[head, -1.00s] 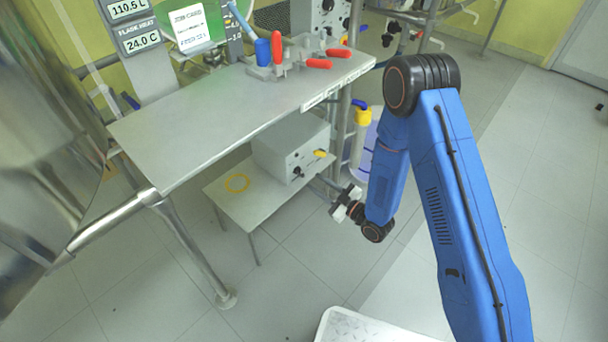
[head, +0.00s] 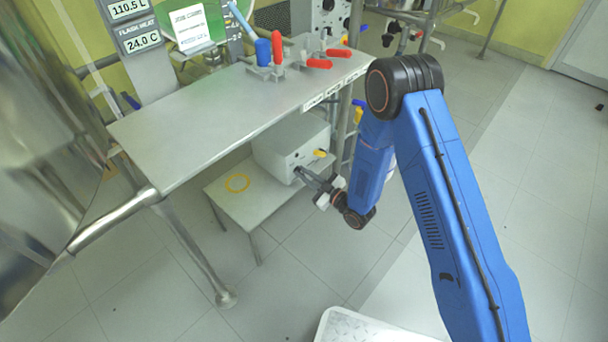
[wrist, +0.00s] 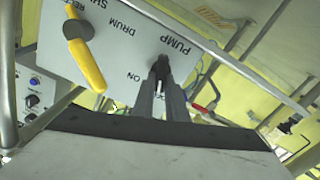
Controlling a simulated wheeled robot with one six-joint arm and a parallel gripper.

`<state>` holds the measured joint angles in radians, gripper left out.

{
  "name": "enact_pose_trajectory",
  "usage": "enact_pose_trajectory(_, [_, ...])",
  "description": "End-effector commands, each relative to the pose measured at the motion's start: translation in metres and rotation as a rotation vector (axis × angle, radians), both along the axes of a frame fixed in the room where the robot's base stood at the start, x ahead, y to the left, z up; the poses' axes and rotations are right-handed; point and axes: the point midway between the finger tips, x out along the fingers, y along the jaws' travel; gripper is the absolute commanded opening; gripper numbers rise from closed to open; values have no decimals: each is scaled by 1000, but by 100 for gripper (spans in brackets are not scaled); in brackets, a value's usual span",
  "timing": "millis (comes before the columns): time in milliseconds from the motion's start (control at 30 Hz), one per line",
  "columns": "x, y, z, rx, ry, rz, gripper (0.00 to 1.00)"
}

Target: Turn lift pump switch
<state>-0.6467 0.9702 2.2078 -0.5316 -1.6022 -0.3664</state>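The lift pump box (head: 281,145) is a pale grey box on the low shelf under the bench. In the wrist view its panel (wrist: 125,62) fills the upper middle, with the words PUMP, DRUM and ON. A small black switch knob (wrist: 160,64) sits below PUMP. My gripper (head: 303,173) reaches the box's front face from the right. In the wrist view its two dark fingers (wrist: 161,78) are close together with their tips at the knob, largely hiding it. I cannot tell whether they grip it or stand around it.
A yellow lever (wrist: 86,58) is on the same panel, left of my fingers; in the head view it (head: 320,153) is above my gripper. The bench top (head: 200,115) overhangs the box. A yellow ring (head: 237,174) lies on the low shelf (head: 255,205). Pipes stand to the right.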

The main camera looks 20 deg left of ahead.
Motion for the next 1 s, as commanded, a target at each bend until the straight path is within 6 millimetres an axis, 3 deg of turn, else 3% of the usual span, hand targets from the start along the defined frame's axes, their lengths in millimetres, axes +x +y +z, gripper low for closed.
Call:
enact_pose_trajectory(467, [0,0,0,24,58,1,0])
enact_pose_trajectory(1000, [5,-2,0,193,470,1,0])
